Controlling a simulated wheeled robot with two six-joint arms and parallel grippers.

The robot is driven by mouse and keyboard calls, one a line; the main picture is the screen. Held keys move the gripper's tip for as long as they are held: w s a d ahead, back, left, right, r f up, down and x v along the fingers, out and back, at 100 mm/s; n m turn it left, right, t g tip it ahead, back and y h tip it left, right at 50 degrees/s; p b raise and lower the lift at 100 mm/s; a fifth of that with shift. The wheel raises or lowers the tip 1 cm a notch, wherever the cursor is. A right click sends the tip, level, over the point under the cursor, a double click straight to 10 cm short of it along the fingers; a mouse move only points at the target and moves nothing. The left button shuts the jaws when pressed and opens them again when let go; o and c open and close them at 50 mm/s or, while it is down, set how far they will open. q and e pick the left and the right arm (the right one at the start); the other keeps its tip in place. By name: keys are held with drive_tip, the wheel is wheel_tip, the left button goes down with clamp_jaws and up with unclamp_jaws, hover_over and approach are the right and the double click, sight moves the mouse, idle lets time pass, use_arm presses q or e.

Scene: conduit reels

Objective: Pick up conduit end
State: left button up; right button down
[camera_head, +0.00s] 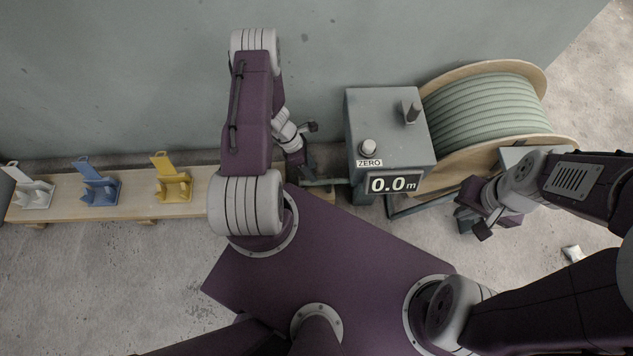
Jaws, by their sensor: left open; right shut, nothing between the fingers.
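A large wooden reel (560,143) wound with pale green conduit (490,106) stands at the right. The grey meter box (388,125) is to its left, with a display reading 0.0 m and a ZERO label. A short pale green piece, seemingly the conduit end (328,183), sticks out of the box's left side. My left gripper (306,176) is open beside this end. Its fingers are dark and partly hidden, so I cannot tell whether the end lies between them. My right gripper (467,207) is shut and empty in front of the reel.
A low wooden bench (134,198) runs along the wall at left. It carries a white holder (30,191), a blue holder (98,187) and a yellow holder (172,184). A knob (368,147) and a lever (411,112) top the box. A small silvery scrap (573,253) lies on the floor.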

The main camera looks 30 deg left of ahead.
sight(322, 181)
use_arm(q)
drive_tip(key=b+x, duration=0.4)
drive_tip(key=x, duration=0.2)
drive_tip(key=shift+w+d+f, duration=0.1)
drive_tip(key=shift+w+f, duration=0.05)
use_arm(e)
wheel_tip(322, 181, down, 5)
drive_tip(key=shift+r, duration=0.1)
use_arm(q)
drive_tip(key=shift+f, duration=0.15)
clamp_jaws()
